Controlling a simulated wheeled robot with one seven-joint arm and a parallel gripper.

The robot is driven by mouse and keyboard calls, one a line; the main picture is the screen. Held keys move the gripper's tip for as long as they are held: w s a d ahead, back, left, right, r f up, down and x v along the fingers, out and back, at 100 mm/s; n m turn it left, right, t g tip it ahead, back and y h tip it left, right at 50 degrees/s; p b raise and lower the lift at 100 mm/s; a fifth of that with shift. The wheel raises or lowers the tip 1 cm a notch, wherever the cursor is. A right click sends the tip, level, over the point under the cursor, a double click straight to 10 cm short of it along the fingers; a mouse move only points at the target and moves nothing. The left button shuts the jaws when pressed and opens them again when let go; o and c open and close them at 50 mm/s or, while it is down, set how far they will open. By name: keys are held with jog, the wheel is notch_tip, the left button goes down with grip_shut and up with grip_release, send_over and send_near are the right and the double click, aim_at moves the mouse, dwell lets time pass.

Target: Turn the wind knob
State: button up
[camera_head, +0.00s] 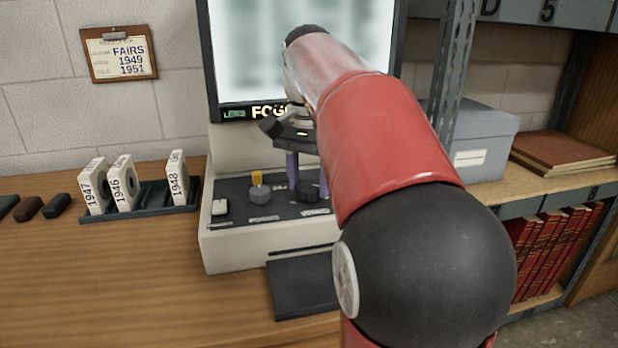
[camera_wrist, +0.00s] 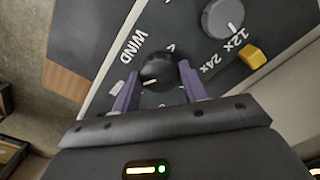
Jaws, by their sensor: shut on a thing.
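The wind knob (camera_wrist: 160,72) is a round black knob with a white pointer line on the dark control panel, beside the white word WIND in the wrist view. My gripper (camera_wrist: 158,88) has its two purple fingers on either side of the knob, shut on it. In the head view my gripper (camera_head: 306,170) reaches down to the panel, and the knob (camera_head: 308,193) shows partly behind the fingers. The reader machine (camera_head: 225,245) has a pale body and a lit screen (camera_head: 250,50) with a blurred grey picture.
A grey knob (camera_wrist: 223,18) marked 12x and 24x and a yellow switch (camera_wrist: 251,57) sit near the wind knob. A dark rack (camera_head: 150,196) with boxes labelled 1947, 1946 and 1948 stands left of the machine. A shelf (camera_head: 545,188) stands at right. The table front left is clear.

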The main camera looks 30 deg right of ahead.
aim_at(309, 185)
jog(key=o, duration=1)
jog(key=shift+r, duration=0.1)
notch_tip(309, 185, up, 8)
jog(key=shift+f, duration=0.15)
